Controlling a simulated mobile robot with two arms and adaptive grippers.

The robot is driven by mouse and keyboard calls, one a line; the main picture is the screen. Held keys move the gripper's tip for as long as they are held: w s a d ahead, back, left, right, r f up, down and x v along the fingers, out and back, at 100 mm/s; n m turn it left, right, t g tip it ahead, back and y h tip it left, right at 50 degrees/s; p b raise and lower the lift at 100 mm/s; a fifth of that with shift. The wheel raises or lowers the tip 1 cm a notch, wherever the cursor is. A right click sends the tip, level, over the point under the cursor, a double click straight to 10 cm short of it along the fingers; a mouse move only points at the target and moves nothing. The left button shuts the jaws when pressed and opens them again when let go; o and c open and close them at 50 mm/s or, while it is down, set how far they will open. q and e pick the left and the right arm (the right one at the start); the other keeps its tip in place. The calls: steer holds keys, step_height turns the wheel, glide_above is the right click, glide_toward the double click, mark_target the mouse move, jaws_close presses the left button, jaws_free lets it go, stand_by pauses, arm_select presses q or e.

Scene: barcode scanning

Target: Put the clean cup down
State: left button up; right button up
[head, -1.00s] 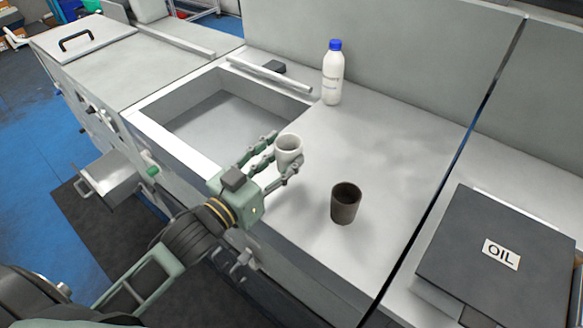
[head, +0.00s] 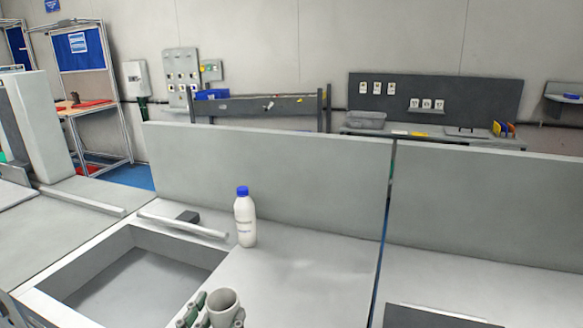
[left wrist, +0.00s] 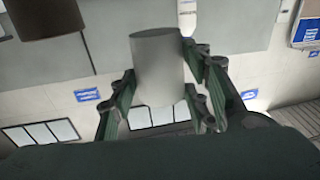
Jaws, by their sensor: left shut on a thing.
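The clean cup (head: 224,304) is pale and plain, at the bottom edge of the head view. My left gripper (head: 213,313) is shut on it, with green fingers at its sides. In the left wrist view the cup (left wrist: 158,62) shows between the fingers of my left gripper (left wrist: 159,88). In the head view its lower part is cut off, so I cannot tell whether it touches the counter. A dark brown cup (left wrist: 46,16) is partly visible at the upper left of the wrist view. My right gripper is not in view.
A white bottle with a blue cap (head: 245,218) stands on the counter (head: 310,275) behind the cup. A sunken sink (head: 135,285) lies to the left. A dark box (head: 435,317) is at the lower right. The counter right of the bottle looks clear.

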arm_select(q)
steer(key=a+f+y, duration=0.1)
steer(key=a, duration=0.1)
steer(key=s+a+f+n+y, duration=0.1)
steer(key=a+f, duration=0.1)
steer(key=a, duration=0.1)
steer(key=s+a+f+n+y, duration=0.1)
steer(key=a, duration=0.2)
steer(key=shift+a+f, duration=0.15)
steer(key=shift+f, duration=0.15)
steer(key=s+f, duration=0.2)
steer(key=s, duration=0.5)
steer(key=shift+s+f, duration=0.2)
steer(key=shift+f, duration=0.05)
